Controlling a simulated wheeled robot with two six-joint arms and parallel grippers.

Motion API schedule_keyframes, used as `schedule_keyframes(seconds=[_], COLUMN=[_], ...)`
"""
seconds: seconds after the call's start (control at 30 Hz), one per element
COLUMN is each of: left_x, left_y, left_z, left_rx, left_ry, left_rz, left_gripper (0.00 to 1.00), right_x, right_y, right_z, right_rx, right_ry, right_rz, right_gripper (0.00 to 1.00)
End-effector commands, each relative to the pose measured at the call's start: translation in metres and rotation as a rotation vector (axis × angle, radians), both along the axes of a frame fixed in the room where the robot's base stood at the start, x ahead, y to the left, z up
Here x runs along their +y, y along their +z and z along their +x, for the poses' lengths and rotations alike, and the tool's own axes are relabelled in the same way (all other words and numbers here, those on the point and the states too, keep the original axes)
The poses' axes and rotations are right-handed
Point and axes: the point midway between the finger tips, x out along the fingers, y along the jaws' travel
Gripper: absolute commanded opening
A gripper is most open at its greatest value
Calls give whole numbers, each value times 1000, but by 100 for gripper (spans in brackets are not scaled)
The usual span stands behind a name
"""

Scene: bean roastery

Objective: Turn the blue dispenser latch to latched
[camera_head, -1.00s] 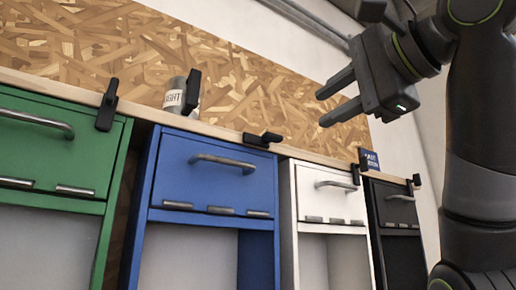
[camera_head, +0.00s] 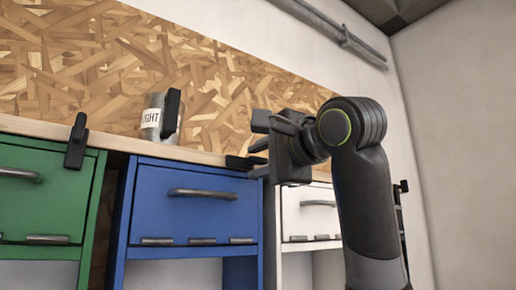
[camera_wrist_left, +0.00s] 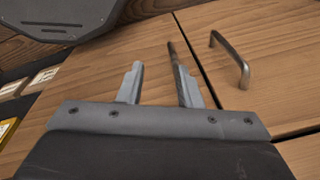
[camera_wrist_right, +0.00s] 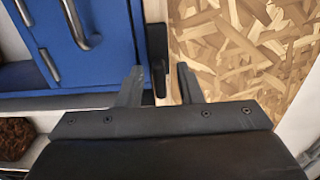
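The blue dispenser (camera_head: 200,207) stands in the middle of the head view, under a wooden ledge. Its black latch (camera_head: 240,163) is at the upper right corner, lying roughly sideways and partly hidden by my right gripper (camera_head: 258,134). In the right wrist view the latch (camera_wrist_right: 157,58) lies just beyond and between the fingers of my right gripper (camera_wrist_right: 160,85). That gripper is open; I cannot tell whether it touches the latch. My left gripper (camera_wrist_left: 158,82) is open and empty in front of wooden cabinet doors (camera_wrist_left: 125,50).
A green dispenser (camera_head: 38,203) with its upright black latch (camera_head: 76,142) stands at left. A white dispenser (camera_head: 310,215) is at right, partly behind my right arm. A can (camera_head: 152,118) with a black upright part stands on the ledge (camera_head: 205,156). A bar handle (camera_wrist_left: 230,60) is near my left gripper.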

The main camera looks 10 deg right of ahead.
Motion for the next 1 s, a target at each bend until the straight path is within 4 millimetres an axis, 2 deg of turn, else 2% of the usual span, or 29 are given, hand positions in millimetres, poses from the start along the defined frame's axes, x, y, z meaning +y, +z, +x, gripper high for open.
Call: schedule_keyframes(seconds=[0.37, 0.63, 1.0], left_x=[1, 1, 1], left_y=[3, 3, -3], left_z=[-5, -3, -2], left_rx=[8, 6, 4], left_ry=[1, 1, 0], left_rz=[2, 2, 2], left_gripper=[32, 32, 32], right_x=[2, 2, 2], right_y=[0, 0, -2], right_z=[5, 5, 5], right_rx=[-1, -1, -21], right_ry=[0, 0, 0], right_rz=[0, 0, -50], right_gripper=[33, 0, 0])
